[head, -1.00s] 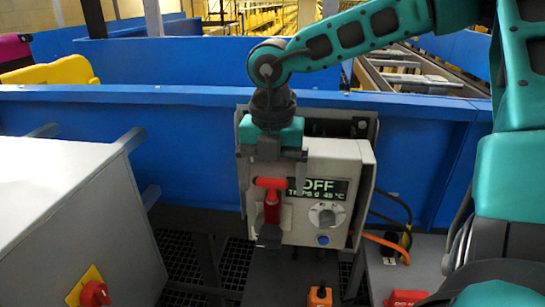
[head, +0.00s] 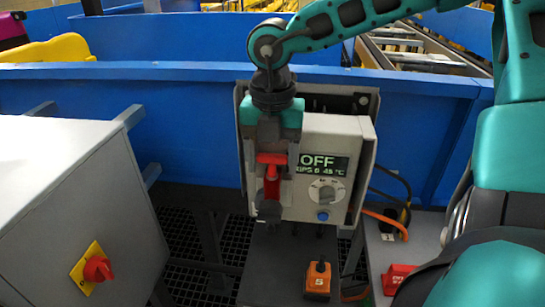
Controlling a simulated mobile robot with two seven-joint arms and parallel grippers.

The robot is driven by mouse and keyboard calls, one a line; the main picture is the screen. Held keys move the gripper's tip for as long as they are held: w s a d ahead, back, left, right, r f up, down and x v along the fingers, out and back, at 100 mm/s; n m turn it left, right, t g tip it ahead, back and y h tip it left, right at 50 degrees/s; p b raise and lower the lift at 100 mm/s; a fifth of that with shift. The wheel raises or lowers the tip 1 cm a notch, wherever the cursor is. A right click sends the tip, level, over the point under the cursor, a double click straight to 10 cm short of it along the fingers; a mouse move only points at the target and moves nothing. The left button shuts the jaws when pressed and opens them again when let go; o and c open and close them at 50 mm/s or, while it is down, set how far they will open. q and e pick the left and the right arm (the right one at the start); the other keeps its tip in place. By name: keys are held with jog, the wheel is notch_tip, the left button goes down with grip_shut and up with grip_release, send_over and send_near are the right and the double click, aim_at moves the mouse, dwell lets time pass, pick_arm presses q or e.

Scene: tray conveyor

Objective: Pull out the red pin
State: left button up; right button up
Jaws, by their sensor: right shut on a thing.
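The red pin (head: 272,183), with a crossbar at its top, stands upright at the left of the front of a light grey control box (head: 335,140). The box's display (head: 323,164) reads OFF. My right gripper (head: 271,152) reaches down from above and is shut on the top of the red pin. Its fingers cover part of the pin's top. A dark piece (head: 268,210) sits at the pin's lower end; I cannot tell how far the pin sits in it. My left gripper is not in view.
A grey cabinet (head: 70,190) with a red knob on a yellow plate (head: 97,268) stands at left. An orange block (head: 317,279) lies below the box, and a red block (head: 397,278) sits at lower right. Cables hang right of the box. A blue wall (head: 190,120) runs behind.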

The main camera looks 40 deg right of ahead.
jog(key=shift+r, duration=0.25)
jog(key=shift+c, duration=0.3)
jog(key=shift+r+p, duration=0.7)
jog(key=shift+r, duration=0.45)
jog(key=shift+r+p, duration=0.8)
jog(key=shift+r, duration=0.65)
jog(key=shift+r, duration=0.15)
jog(key=shift+r+p, duration=0.9)
jog(key=shift+r, duration=1)
jog(key=shift+f, duration=0.15)
